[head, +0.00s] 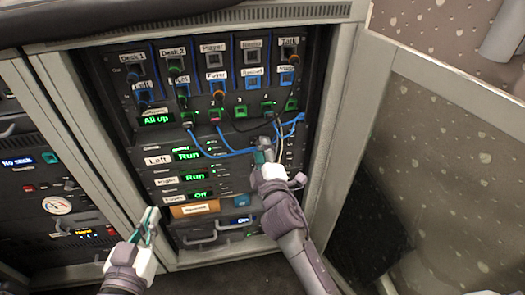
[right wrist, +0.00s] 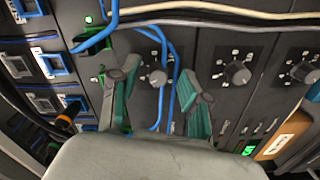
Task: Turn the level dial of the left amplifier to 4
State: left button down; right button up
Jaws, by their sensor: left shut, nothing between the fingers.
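The left amplifier (head: 160,159) is the rack unit labelled "Left", with a green "Run" display. A black level dial with a pale pointer and printed marks, the leftmost in the right wrist view (right wrist: 156,77), seems to be its dial. My right gripper (head: 264,148) hides this part in the head view. In the right wrist view my right gripper (right wrist: 153,92) is open, its teal fingers on either side of this dial with gaps. The number the dial points at is too small to read. My left gripper (head: 149,220) is shut and empty, before the rack's lower left.
Blue cables (right wrist: 172,60) hang across and beside the dial, between my right fingers. Two similar dials, the middle one (right wrist: 238,73) and the right one (right wrist: 304,70), belong to neighbouring units. A pale cable (right wrist: 215,14) runs above. An open cabinet door (head: 440,130) stands at right.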

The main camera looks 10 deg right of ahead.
jog(key=s, duration=1.2)
dwell(0.3)
